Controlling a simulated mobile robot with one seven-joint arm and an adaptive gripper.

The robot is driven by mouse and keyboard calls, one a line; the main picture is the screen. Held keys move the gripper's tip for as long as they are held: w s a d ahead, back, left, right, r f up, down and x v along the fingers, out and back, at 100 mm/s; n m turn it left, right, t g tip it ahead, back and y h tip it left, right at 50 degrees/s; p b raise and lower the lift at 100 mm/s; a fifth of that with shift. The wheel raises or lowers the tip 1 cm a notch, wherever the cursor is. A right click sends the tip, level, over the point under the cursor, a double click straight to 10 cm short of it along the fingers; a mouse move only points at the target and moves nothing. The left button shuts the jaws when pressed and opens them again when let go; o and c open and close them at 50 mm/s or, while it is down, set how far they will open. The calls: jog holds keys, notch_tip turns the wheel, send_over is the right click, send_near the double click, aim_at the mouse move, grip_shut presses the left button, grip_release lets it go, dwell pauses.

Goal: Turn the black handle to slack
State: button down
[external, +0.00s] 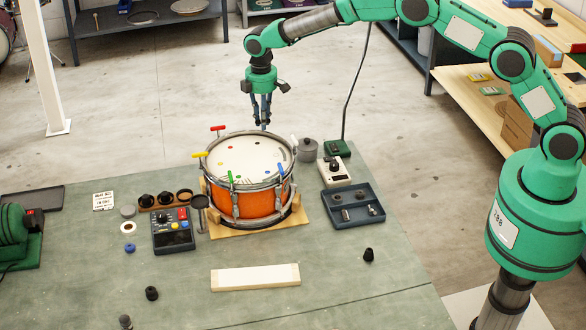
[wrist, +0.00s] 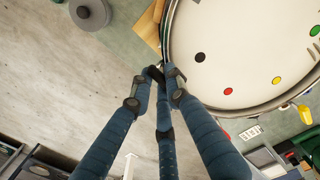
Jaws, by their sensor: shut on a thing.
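The orange snare drum (external: 245,204) stands on a wooden base on the bench, with coloured handles around its rim. My gripper (external: 264,123) points down at the drum's far rim. In the wrist view its fingers (wrist: 157,76) come together on a small dark piece, the black handle (wrist: 155,73), just outside the rim and near the black dot (wrist: 199,57) on the drumhead. The fingers hide most of the handle, so its angle cannot be told.
Red (external: 217,129), yellow (external: 200,155), green (external: 229,176) and white (external: 293,141) handles stick out at the rim. A grey lidded pot (external: 308,150) and a blue tray (external: 352,207) stand to the right. A control box (external: 173,232) stands left. Bare floor lies behind.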

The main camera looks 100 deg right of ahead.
jog(key=n, duration=0.4)
jog(key=shift+w+n, duration=0.15)
jog(key=shift+n, duration=0.15)
jog(key=n, duration=0.4)
jog(key=shift+w+n, duration=0.1)
jog(key=shift+n, duration=0.2)
jog(key=n, duration=0.4)
jog(key=shift+w+r+n, duration=0.1)
jog(key=shift+n, duration=0.2)
jog(key=n, duration=0.4)
jog(key=shift+a, duration=0.15)
jog(key=c, duration=1.7)
grip_release()
jog(key=shift+o, duration=0.2)
